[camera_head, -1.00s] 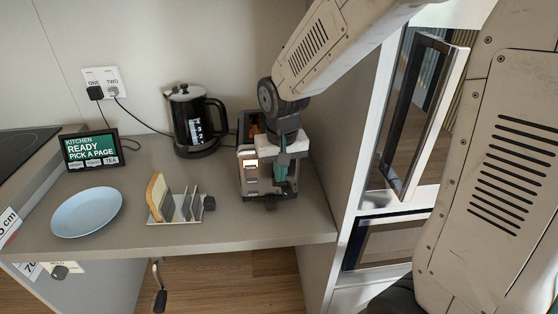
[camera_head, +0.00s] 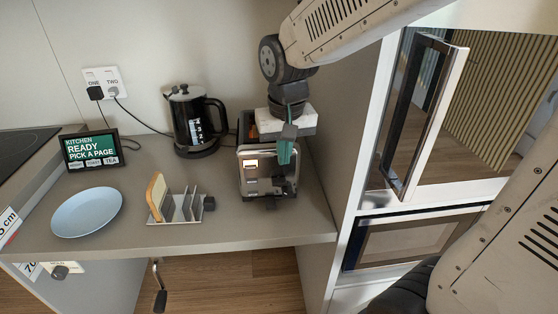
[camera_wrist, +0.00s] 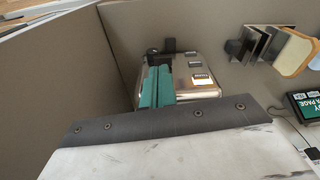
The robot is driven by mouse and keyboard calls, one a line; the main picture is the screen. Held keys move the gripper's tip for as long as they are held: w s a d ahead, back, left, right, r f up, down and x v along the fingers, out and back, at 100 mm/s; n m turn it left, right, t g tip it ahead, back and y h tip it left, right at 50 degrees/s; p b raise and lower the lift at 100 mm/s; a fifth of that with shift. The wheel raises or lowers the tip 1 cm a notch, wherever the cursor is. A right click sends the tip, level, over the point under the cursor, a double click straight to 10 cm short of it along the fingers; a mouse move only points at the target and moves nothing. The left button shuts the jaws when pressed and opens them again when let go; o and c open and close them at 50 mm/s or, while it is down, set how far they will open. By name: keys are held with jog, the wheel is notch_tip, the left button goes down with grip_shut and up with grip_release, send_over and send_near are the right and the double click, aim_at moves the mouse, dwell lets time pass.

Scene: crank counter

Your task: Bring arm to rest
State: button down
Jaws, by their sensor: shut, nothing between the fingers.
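My gripper (camera_head: 286,153) hangs over the right end of the counter, fingers pointing down, with teal fingers closed together and nothing between them. It is above or just behind the silver toaster-like appliance (camera_head: 254,176), and it hides part of it. In the wrist view the teal fingers (camera_wrist: 156,88) overlap the left part of the appliance's metal top (camera_wrist: 196,72). I cannot tell whether they touch it.
The cabinet side wall stands close right of my gripper, beside the oven (camera_head: 408,120). A black kettle (camera_head: 193,122) stands to the left. A toast rack (camera_head: 180,208) with bread (camera_head: 156,195), a blue plate (camera_head: 88,212) and a screen (camera_head: 92,149) are further left.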

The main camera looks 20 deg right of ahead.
jog(key=shift+s+r, duration=0.1)
jog(key=shift+r, duration=0.4)
jog(key=s+d+r+n, duration=0.1)
jog(key=s+r, duration=0.1)
jog(key=s, duration=0.7)
jog(key=s+d+r, duration=0.1)
jog(key=s+d, duration=0.1)
jog(key=s, duration=0.8)
jog(key=shift+d+r+n, duration=0.3)
jog(key=shift+r+n, duration=0.05)
jog(key=shift+n, duration=0.05)
